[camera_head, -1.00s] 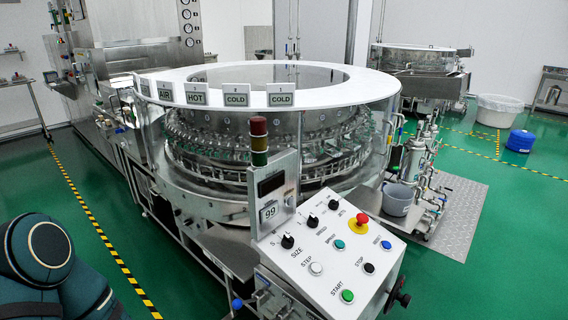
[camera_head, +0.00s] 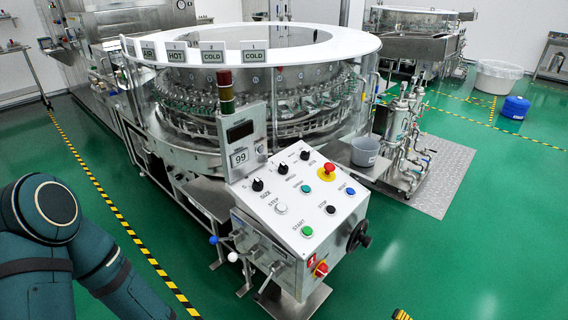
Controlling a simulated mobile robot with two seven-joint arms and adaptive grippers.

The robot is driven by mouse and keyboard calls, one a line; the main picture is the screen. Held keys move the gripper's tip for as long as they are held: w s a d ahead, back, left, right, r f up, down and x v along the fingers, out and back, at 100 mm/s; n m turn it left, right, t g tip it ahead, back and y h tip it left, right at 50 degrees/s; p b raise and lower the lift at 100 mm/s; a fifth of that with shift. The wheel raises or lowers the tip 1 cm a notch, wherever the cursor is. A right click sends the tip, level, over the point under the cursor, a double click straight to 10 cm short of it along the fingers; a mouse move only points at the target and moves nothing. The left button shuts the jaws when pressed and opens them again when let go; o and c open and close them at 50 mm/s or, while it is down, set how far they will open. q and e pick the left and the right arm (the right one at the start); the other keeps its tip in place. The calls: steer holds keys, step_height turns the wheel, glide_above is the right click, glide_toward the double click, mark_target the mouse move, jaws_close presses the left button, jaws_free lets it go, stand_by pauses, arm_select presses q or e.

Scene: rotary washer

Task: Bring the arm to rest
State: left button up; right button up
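My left arm (camera_head: 62,240) shows at the lower left as dark teal links, bent, with its far end leaving the bottom of the picture. The panel is a white sloped box with black knobs, a red emergency button (camera_head: 327,170) on yellow, and a green START button (camera_head: 307,231).
The round rotary washer (camera_head: 250,100) with a white top ring stands behind the panel. A grey bucket (camera_head: 364,151) is right of it. A blue container (camera_head: 515,107) and white tub (camera_head: 497,77) stand farther right.

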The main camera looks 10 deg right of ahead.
steer(key=a+r+n+g, duration=0.2)
steer(key=a+n+g, duration=0.3)
steer(key=a+g, duration=1.2)
steer(key=s+a+r+n+t+h, duration=0.3)
steer(key=s+a+r+t+h, duration=0.2)
steer(key=a+r, duration=0.5)
steer(key=shift+s+a+r+t+h, duration=0.2)
steer(key=shift+s+a+t+h, duration=0.1)
steer(key=shift+s+a+h, duration=1.05)
steer(key=shift+w+d+h, duration=0.25)
steer(key=shift+d, duration=0.05)
